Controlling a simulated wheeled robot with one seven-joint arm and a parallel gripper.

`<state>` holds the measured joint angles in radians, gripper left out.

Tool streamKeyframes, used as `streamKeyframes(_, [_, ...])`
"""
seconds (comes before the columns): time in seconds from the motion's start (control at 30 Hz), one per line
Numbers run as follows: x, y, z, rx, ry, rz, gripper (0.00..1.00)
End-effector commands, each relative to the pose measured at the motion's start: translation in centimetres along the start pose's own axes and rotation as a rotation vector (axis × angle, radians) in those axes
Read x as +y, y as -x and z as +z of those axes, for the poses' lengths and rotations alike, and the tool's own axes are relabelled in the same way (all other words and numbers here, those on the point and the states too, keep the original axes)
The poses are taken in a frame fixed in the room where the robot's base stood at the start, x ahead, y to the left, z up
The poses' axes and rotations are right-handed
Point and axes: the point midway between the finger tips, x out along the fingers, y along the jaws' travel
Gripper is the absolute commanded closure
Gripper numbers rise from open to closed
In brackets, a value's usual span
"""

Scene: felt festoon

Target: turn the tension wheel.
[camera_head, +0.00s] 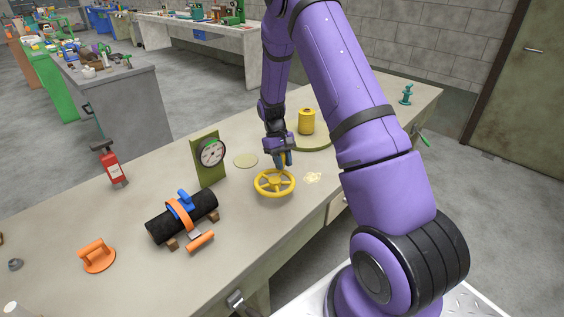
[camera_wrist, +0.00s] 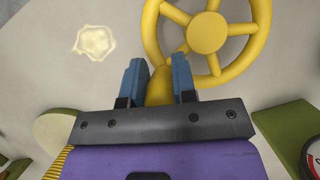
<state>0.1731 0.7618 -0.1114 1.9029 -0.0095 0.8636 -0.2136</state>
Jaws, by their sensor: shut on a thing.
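The tension wheel (camera_head: 275,183) is a yellow spoked handwheel lying level above the bench. In the wrist view the wheel (camera_wrist: 207,33) shows its round hub and spokes at the top. My gripper (camera_head: 284,162) is at the wheel's far rim, pointing down. In the wrist view its two blue fingers (camera_wrist: 160,75) stand one on each side of the yellow rim and are shut on it. The wheel's mount below is hidden.
A gauge on a green stand (camera_head: 209,155) stands left of the wheel. A black roll with an orange strap (camera_head: 182,216) lies front left. A yellow cylinder (camera_head: 306,121) stands behind on a green base. A pale patch (camera_head: 313,177) marks the bench right of the wheel.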

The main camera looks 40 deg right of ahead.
Motion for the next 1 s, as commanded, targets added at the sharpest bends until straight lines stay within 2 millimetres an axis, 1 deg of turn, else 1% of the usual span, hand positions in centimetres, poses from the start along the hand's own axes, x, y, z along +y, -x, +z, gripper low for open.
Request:
streamKeyframes(0.3, [0.1,0.0,0.1,-0.001,-0.001,0.001,1.00])
streamKeyframes(0.33, [0.1,0.0,0.1,-0.001,-0.001,0.001,0.70])
streamKeyframes(0.37, [0.1,0.0,0.1,-0.001,-0.001,0.001,0.63])
streamKeyframes(0.4, [0.1,0.0,0.1,-0.001,-0.001,0.001,0.54])
streamKeyframes(0.43, [0.1,0.0,0.1,-0.001,-0.001,0.001,0.49])
streamKeyframes(0.67, [0.1,0.0,0.0,0.000,0.000,0.000,0.49])
streamKeyframes(0.77, [0.1,0.3,0.0,0.001,0.000,0.000,0.49])
streamKeyframes(0.87, [0.1,1.3,-0.1,0.003,0.000,0.001,0.49])
streamKeyframes(1.0, [0.1,3.6,0.0,0.004,0.000,0.001,0.49])
